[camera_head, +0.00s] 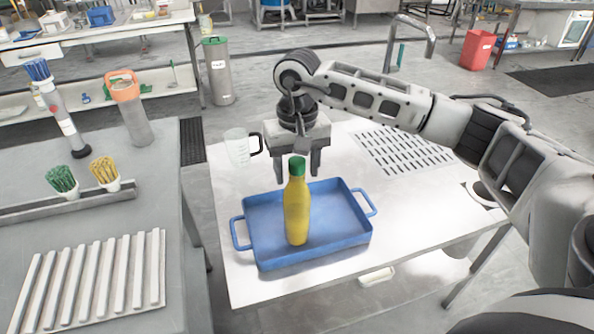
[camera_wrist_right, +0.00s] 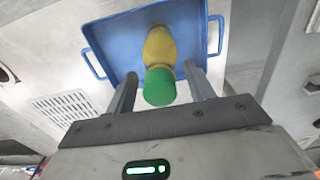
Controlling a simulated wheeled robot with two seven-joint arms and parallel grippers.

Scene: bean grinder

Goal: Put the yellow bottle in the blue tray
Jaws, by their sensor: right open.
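The yellow bottle (camera_head: 297,212) with a green cap stands upright inside the blue tray (camera_head: 340,223) in the head view. The tray lies on the light table and has a handle at each end. My right gripper (camera_head: 295,172) is open, just above and behind the bottle's cap. In the right wrist view the bottle (camera_wrist_right: 159,47) shows with its green cap between the open fingers (camera_wrist_right: 162,90), with gaps on both sides. The blue tray (camera_wrist_right: 108,50) lies beyond it. My left gripper is not in view.
A clear measuring jug (camera_head: 238,147) stands on the table behind the tray. A slotted drain area (camera_head: 400,148) lies at the right back. The side table (camera_head: 120,205) on the left holds brushes (camera_head: 62,180) and a white ribbed rack (camera_head: 95,278).

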